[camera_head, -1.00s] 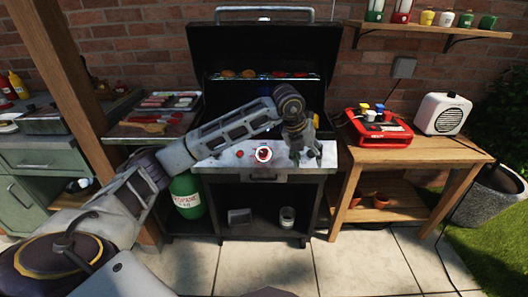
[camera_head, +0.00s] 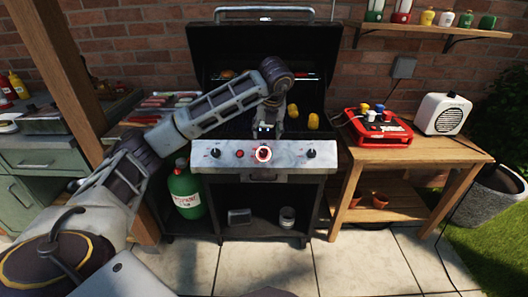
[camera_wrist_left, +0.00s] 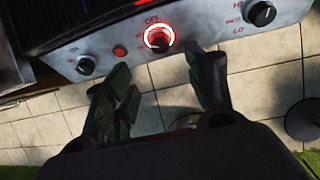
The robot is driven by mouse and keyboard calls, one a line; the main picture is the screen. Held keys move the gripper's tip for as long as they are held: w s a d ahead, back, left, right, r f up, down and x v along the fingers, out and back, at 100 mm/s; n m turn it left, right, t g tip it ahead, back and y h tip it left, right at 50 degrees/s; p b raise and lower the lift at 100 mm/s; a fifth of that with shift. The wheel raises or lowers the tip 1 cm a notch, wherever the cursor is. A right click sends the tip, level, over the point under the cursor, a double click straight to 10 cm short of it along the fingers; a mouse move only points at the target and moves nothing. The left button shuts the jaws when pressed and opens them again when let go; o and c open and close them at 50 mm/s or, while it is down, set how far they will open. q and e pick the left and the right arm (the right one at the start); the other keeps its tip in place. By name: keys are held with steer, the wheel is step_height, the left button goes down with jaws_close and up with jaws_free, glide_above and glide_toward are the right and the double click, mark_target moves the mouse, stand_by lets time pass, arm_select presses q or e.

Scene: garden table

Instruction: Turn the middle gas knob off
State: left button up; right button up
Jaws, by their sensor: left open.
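The middle gas knob (camera_head: 263,154) is on the grill's pale front panel, with a glowing red-white ring around it. It also shows in the left wrist view (camera_wrist_left: 159,39), beyond and between my fingertips. My left gripper (camera_head: 265,131) is above and close to this knob in the head view. In the left wrist view my left gripper (camera_wrist_left: 160,75) has its two dark fingers spread wide with nothing between them. The fingers appear apart from the knob. My right gripper is in neither view.
A left knob (camera_head: 215,153) and a right knob (camera_head: 311,153) flank the middle one; a small red button (camera_head: 240,153) is close on its left. The raised grill lid (camera_head: 262,45) stands behind. A wooden side table (camera_head: 420,150) stands right. Space before the panel looks clear.

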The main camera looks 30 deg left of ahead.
mark_target(264, 152)
arm_select(q)
steer(key=b+x, duration=0.1)
steer(key=x, duration=1.1)
steer(key=shift+s+f+b, duration=0.1)
steer(key=shift+f+b, duration=0.05)
steer(key=shift+b, duration=0.2)
steer(key=shift+x, duration=0.75)
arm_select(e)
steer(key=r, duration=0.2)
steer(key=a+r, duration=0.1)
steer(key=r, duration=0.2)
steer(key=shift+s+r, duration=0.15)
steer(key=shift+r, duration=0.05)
arm_select(q)
steer(key=shift+c, duration=0.3)
steer(key=c, duration=1)
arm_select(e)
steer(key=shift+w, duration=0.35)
